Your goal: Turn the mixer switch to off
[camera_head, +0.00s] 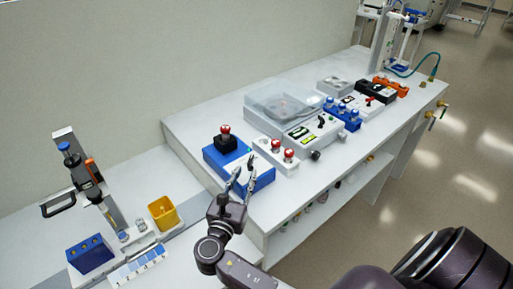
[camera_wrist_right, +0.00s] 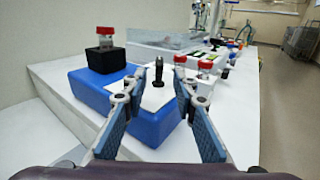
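The mixer is a blue box (camera_head: 214,155) with a white sloped panel and a black block (camera_head: 226,142) holding a red-capped tube. The wrist view shows its blue body (camera_wrist_right: 150,128) close ahead. A black upright lever, which looks like the mixer switch (camera_wrist_right: 158,72), stands on the white panel. My right gripper (camera_wrist_right: 152,88) is open, its two blue-padded fingers either side of the lever in that view, with visible gaps. I cannot tell how far beyond the fingertips the lever is. In the head view my right gripper (camera_head: 243,168) is over the mixer's front part. My left gripper is not in view.
Two red-capped tubes (camera_head: 282,150) stand in a white holder just right of the mixer. Behind is a clear-lidded device (camera_head: 284,103). A yellow cup (camera_head: 163,213) and a blue rack (camera_head: 90,254) stand on the lower bench at left. The bench's front edge is close.

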